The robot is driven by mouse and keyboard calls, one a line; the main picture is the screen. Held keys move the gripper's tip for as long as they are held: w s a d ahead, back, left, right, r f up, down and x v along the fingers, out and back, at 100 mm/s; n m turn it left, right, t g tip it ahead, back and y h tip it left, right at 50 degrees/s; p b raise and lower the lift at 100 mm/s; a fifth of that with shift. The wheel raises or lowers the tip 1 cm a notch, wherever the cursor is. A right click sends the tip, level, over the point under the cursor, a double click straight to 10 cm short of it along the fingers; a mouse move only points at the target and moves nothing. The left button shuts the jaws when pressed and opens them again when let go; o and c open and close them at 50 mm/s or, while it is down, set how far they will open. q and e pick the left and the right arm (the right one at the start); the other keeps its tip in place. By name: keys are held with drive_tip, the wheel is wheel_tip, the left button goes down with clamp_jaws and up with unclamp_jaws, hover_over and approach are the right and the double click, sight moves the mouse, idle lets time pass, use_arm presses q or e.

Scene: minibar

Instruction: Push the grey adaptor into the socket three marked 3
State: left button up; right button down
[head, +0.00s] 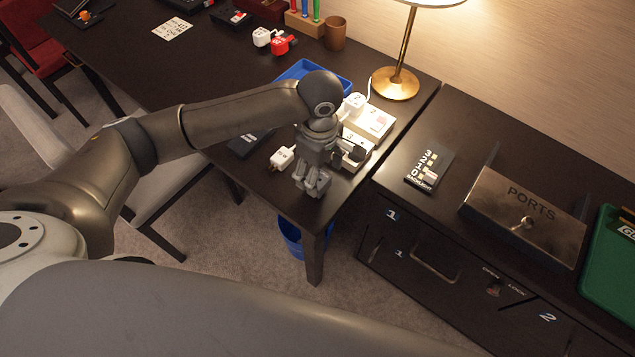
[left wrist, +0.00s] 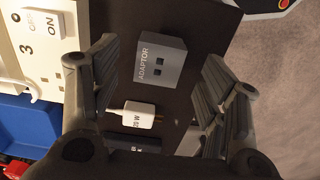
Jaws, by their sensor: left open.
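The grey adaptor (left wrist: 160,62), a block lettered ADAPTOR with two dark holes, lies on the dark table in the left wrist view. My left gripper (left wrist: 158,88) is open, with its fingers on either side of the adaptor in that picture and a gap to each. Whether they are level with it I cannot tell. In the head view my left gripper (head: 313,182) points down over the table's corner and hides the adaptor. The white socket panel (left wrist: 45,75) shows a 3 beside an ON/OFF switch. The panel also shows beside my wrist in the head view (head: 378,122). My right gripper is not in view.
A white plug (left wrist: 138,114) lies close to the adaptor. A black cabinet with a PORTS box (head: 526,213) is at the right. The table's front edge is close to my gripper.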

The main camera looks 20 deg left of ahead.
use_arm(q)
drive_tip(key=f, duration=0.4)
drive_tip(key=shift+w+a+f, duration=0.15)
drive_tip(key=shift+a+f, duration=0.1)
drive_tip(key=shift+f, duration=0.1)
drive_tip(key=c, duration=1.2)
